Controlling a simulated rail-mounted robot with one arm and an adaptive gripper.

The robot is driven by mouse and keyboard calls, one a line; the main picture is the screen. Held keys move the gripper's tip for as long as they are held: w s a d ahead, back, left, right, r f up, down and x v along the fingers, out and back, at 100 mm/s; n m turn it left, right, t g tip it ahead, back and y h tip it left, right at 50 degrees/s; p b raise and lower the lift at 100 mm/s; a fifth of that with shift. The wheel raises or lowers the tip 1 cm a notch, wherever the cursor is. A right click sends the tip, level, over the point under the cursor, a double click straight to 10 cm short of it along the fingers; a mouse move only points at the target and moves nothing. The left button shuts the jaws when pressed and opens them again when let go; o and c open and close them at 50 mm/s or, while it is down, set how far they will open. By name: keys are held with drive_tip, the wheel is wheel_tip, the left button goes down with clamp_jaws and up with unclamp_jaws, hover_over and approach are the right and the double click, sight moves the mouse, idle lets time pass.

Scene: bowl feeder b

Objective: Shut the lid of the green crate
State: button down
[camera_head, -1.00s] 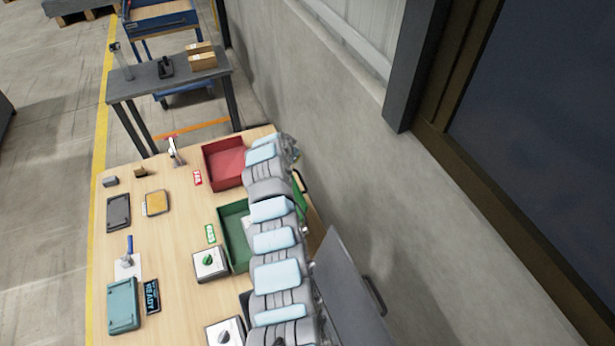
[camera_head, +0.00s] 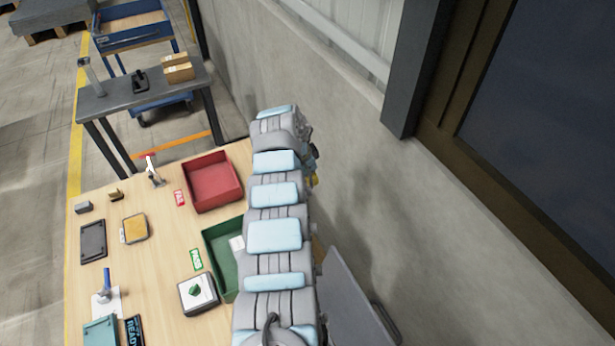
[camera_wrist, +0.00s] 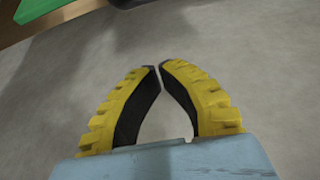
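The green crate (camera_head: 214,252) stands on the wooden table in the head view, open at the top on the side I can see. A pale item (camera_head: 237,243) shows inside it. My arm hides its right part. The lid is not clear in the head view; a green panel edge (camera_wrist: 38,10), perhaps the lid, shows at the top left of the wrist view. My gripper (camera_wrist: 159,68) has its yellow fingers' tips together with nothing between them. It is right of my arm, by the wall, apart from the green panel.
A red crate (camera_head: 213,182) stands behind the green one. A box with a green knob (camera_head: 195,293) sits in front left. A concrete wall (camera_head: 400,220) closes off the right. A grey panel (camera_head: 350,305) stands at the table's lower right.

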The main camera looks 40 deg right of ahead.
drive_tip(key=w+b+x, duration=0.1)
drive_tip(key=b+x, duration=0.1)
drive_tip(key=x, duration=0.5)
drive_tip(key=shift+w+a+r+p, duration=0.15)
drive_tip(key=shift+a+p, duration=0.5)
drive_tip(key=shift+a, duration=1.2)
